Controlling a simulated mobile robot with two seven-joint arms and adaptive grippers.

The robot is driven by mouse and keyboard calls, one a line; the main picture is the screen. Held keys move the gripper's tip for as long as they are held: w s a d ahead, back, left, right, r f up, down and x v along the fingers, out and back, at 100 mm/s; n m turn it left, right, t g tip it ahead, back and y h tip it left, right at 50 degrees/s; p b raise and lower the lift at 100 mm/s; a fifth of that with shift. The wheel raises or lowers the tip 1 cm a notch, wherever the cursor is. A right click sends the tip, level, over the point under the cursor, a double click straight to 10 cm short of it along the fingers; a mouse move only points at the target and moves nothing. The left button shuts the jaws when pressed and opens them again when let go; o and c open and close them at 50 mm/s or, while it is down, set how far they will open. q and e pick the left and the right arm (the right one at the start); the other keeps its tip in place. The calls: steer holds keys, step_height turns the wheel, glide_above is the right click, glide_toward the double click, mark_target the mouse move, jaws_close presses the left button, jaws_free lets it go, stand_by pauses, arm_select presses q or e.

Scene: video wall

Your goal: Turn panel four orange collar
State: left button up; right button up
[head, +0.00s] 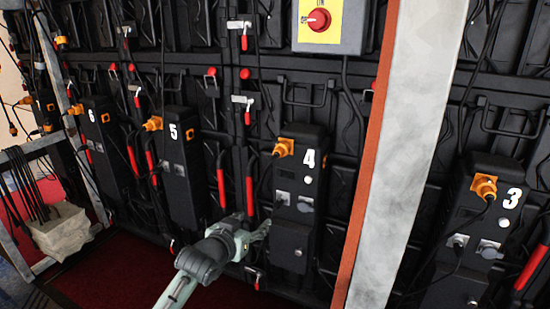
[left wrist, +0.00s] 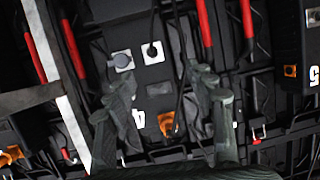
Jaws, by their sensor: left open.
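Panel four (head: 306,190) is a black box with a white 4, standing on the video wall left of the pale post. Its orange collar (head: 284,147) sits at the box's upper left, with a dark cable plugged in. My left gripper (head: 262,230) is in front of the lower part of panel four, below the collar and apart from it. In the left wrist view the panel appears upside down, and the orange collar (left wrist: 166,123) shows between the two open fingers of the left gripper (left wrist: 163,80). Nothing is between the fingertips. My right gripper is in neither view.
A pale post (head: 405,150) with an orange edge stands right of panel four. Panel three (head: 480,230) is beyond it, panel five (head: 180,175) to the left. Red handles (head: 249,197) hang left of panel four. A red knob on a yellow plate (head: 319,19) is above.

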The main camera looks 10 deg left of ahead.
mark_target(276, 155)
arm_select(q)
steer(key=w+r+t, duration=0.1)
steer(key=w+r, duration=0.1)
steer(key=r, duration=0.2)
steer(key=w+d+r+t+h, duration=0.1)
steer(key=w+r, duration=0.1)
steer(key=r, duration=0.3)
steer(key=w+d+r+t+h, duration=0.1)
steer(key=w+r, duration=0.1)
steer(key=r, duration=0.2)
steer(key=shift+w+d+r+m+t+b, duration=0.2)
steer(key=shift+w+m+t+b, duration=0.05)
steer(key=shift+m+t+b, duration=0.05)
steer(key=w, duration=0.3)
steer(key=w+d, duration=0.1)
steer(key=w, duration=0.2)
steer(key=shift+w+d, duration=0.2)
steer(key=shift+w, duration=0.4)
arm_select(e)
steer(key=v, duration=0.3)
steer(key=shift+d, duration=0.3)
arm_select(q)
steer(key=c, duration=1.2)
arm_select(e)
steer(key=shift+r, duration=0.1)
